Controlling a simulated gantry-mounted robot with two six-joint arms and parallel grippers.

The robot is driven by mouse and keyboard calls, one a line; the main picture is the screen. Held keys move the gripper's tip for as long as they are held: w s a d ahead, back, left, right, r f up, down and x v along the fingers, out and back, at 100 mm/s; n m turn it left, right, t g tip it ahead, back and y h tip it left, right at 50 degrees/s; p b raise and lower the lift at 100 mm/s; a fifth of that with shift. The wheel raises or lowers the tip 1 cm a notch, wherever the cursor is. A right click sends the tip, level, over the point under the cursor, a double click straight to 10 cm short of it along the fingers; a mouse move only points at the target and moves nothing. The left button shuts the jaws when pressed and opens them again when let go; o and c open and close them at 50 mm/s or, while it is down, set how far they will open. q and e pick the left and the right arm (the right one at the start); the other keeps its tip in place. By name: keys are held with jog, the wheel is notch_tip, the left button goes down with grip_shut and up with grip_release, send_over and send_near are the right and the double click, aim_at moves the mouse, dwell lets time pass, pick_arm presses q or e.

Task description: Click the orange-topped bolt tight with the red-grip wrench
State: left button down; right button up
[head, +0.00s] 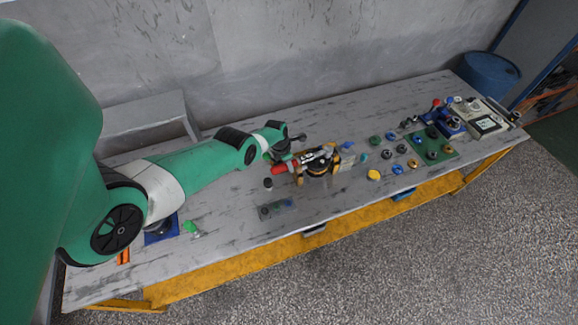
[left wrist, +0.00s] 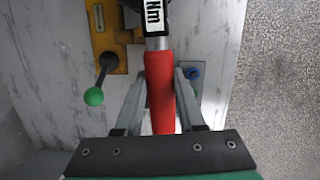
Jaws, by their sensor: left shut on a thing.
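The red-grip wrench shows its red handle (head: 279,168) at the middle of the bench in the head view. In the left wrist view the red grip (left wrist: 160,85) runs up between my fingers to a metal neck and a labelled display. My left gripper (left wrist: 160,72) is shut on this grip, one finger on each side. It also shows in the head view (head: 290,160). The wrench reaches over a yellow-and-black motor assembly (head: 322,168). The orange-topped bolt cannot be made out, and the wrench's head end is hidden or too small to tell. My right gripper is not seen.
A green-ball lever (left wrist: 93,96) stands out from a yellow block (left wrist: 105,40). Several small round parts and a green board (head: 432,147) lie right of the motor. A yellow disc (head: 373,174) lies near the front.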

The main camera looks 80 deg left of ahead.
pick_arm(q)
jog(key=shift+s+a+f+m+b, duration=0.15)
jog(key=shift+a+m+b, duration=0.2)
jog(key=shift+b, duration=0.3)
jog(key=shift+s+a+f+m+b, duration=0.15)
jog(key=shift+a+m+b, duration=0.1)
jog(key=shift+a+b, duration=0.3)
jog(key=shift+w+d+r+p, duration=0.1)
jog(key=shift+d+p, duration=0.2)
jog(key=shift+r, duration=0.1)
jog(key=shift+d+r+p, duration=0.1)
jog(key=shift+r+p, duration=0.55)
jog(key=shift+p, duration=0.1)
jog(key=shift+w+d, duration=0.1)
jog(key=shift+d, duration=0.05)
jog(key=r+p, duration=0.4)
jog(key=shift+a+r, duration=0.15)
jog(key=shift+a, duration=0.05)
